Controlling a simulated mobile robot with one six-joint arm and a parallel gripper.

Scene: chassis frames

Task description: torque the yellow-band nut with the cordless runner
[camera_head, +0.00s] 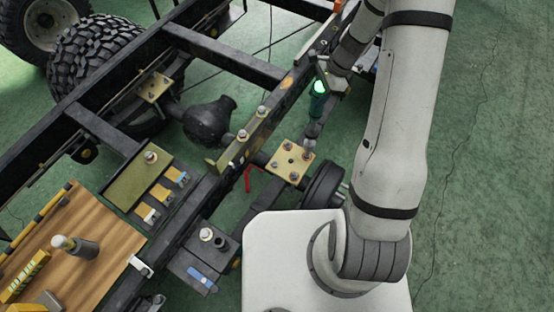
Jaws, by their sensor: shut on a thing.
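My gripper (328,84) is shut on the cordless runner, whose dark teal body (317,104) shows a glowing green light. The runner points downward, and its socket end is at the far right nut (307,156) on the tan plate (283,172) over the axle. The socket appears to touch or sit just above this nut; I cannot tell which. Several other nuts stand on the same plate. The colour bands are too small to read, so I cannot tell which nut has the yellow band.
Dark chassis rails (268,128) and a crossmember (222,54) surround the axle. A wheel hub (322,188) is beside the plate. A wooden bench (98,226) with a grey tool (78,246) stands at lower left. A green tray (139,186) holds small parts.

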